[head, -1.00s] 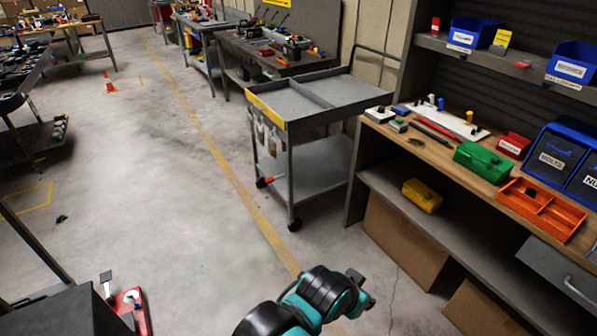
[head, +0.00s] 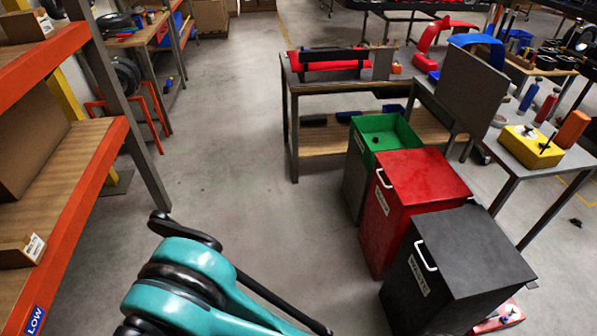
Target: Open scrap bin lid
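Three bins stand in a row right of centre in the head view. The black bin (head: 420,294) is nearest, with a flat lid (head: 472,248) lying shut and a white handle on its side. The red bin (head: 385,222) is in the middle, its lid (head: 422,178) also shut, with a white handle. The green bin (head: 358,178) is farthest and its top is open. The bins' labels are too small to read surely, so I cannot tell which is the scrap bin. A teal and black arm of mine shows at the bottom left, away from the bins. Neither gripper shows.
An orange-edged shelf (head: 75,210) with boxes stands at the left. A workbench (head: 335,100) stands behind the bins, and a table (head: 535,165) with a yellow box (head: 532,147) is at the right. Clear floor (head: 235,150) lies between shelf and bins.

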